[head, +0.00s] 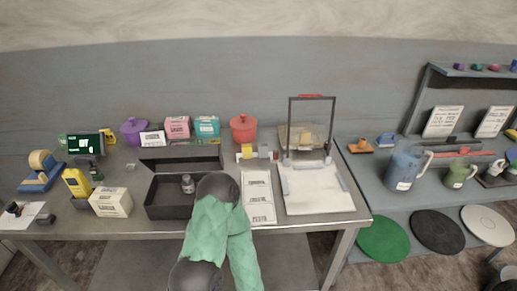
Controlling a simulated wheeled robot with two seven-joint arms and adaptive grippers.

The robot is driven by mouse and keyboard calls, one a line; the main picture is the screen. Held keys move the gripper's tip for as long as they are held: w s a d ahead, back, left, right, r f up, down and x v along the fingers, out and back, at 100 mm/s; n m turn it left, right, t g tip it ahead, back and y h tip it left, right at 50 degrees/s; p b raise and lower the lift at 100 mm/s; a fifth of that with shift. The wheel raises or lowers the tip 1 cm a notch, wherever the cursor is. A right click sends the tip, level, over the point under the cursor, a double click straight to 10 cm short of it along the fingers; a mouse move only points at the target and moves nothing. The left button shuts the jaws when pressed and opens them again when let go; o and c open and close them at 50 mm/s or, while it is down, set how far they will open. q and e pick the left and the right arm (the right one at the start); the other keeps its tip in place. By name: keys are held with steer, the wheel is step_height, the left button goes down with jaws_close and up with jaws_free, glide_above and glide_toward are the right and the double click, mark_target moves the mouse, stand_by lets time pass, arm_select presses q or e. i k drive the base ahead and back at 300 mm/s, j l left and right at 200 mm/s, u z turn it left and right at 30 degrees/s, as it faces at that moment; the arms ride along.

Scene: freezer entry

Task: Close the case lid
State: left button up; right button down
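The dark case (166,211) sits open on the front left part of the table. Its lid (181,157) stands raised along the back edge, leaning back. A small grey jar (187,184) is inside the case. One of my arms, in a green sleeve, rises from the bottom and covers the case's front right corner. Neither of my grippers can be seen in the head view.
A white box (111,202) and yellow bottle (76,182) stand left of the case. A printed sheet (258,195) lies to its right, then a white board with an upright frame (315,190). Pots and boxes line the back.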

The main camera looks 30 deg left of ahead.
mark_target(184, 154)
steer(key=u, duration=1.6)
steer(key=i+z, duration=0.1)
steer(key=z, duration=0.25)
steer(key=i+z, duration=0.15)
steer(key=z, duration=0.15)
steer(key=i+z, duration=0.1)
steer(key=z, duration=0.25)
